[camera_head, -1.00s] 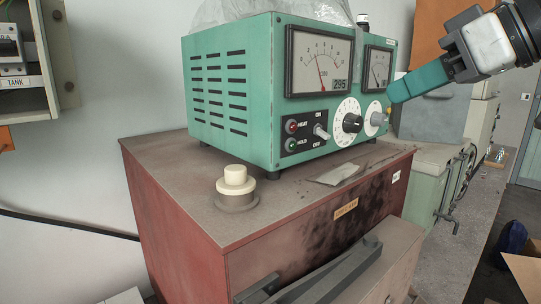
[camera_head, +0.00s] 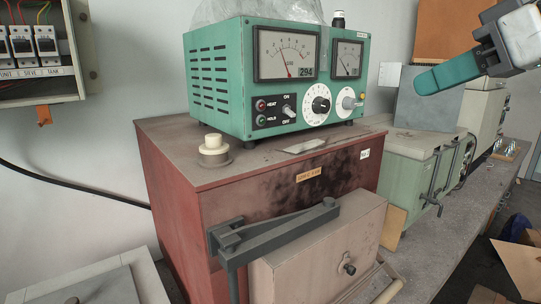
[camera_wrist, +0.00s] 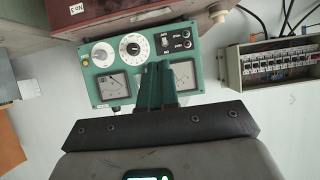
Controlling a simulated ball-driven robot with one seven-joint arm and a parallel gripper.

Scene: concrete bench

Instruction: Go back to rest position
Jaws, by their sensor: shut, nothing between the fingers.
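My gripper (camera_head: 434,80) shows at the upper right of the head view, with teal fingers closed together and nothing held. It hangs in the air to the right of a green control box (camera_head: 217,80), clear of it. In the wrist view, the shut fingers (camera_wrist: 167,70) overlap the control box (camera_wrist: 98,85) and hide part of its panel. The box has two dial meters, white round knobs, a small switch and red and green indicators.
The box stands on a red furnace cabinet (camera_head: 180,205) with a white plug (camera_head: 213,151) on top. A grey-green unit (camera_head: 415,150) stands on the bench at right. A breaker box (camera_head: 40,50) hangs at upper left. Cardboard (camera_head: 520,265) lies lower right.

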